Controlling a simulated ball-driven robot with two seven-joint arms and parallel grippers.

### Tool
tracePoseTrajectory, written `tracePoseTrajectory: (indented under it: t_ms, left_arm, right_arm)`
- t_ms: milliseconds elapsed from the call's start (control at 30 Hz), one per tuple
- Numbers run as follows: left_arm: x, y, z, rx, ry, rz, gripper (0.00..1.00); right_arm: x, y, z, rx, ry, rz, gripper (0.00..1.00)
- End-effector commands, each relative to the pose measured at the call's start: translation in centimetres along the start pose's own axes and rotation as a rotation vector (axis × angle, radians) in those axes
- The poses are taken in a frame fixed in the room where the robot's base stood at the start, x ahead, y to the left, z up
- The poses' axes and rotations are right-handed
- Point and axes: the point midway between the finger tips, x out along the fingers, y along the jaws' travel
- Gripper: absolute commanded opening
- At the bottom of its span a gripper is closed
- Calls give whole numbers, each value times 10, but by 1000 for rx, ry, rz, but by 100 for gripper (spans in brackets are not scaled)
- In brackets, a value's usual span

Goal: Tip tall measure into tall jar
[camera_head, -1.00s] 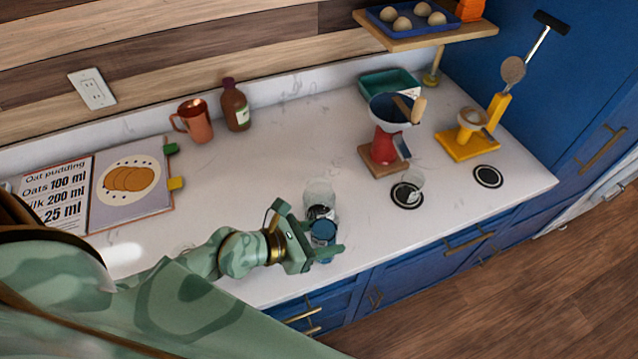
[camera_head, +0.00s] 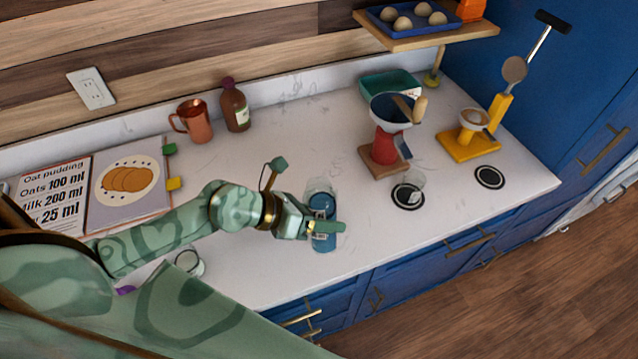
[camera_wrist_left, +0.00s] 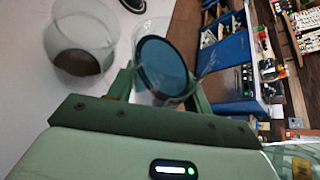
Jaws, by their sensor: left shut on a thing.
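My left gripper (camera_head: 318,227) is shut around a clear tall measure with blue contents (camera_head: 323,238). The measure looks about upright, with its blue contents inside. In the left wrist view the same measure (camera_wrist_left: 165,68) stands between the fingers (camera_wrist_left: 160,88), its blue surface a round disc. My right gripper is not in view.
A small clear glass (camera_head: 416,181) stands on a black round mat (camera_head: 407,203) to the right. Beyond are a red grinder-like stand (camera_head: 383,148) and a yellow stand (camera_head: 470,148). Another glass (camera_head: 189,263) is near my arm. The counter's front edge is close.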

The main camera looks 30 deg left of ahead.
Motion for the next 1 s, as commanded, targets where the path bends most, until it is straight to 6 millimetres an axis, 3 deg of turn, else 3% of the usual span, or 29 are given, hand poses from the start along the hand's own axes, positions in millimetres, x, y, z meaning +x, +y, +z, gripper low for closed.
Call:
tracePoseTrajectory:
  t_ms: [1000]
  left_arm:
    - [-14,-7,27,-118,49,-50,20]
  right_arm:
    - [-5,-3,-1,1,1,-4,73]
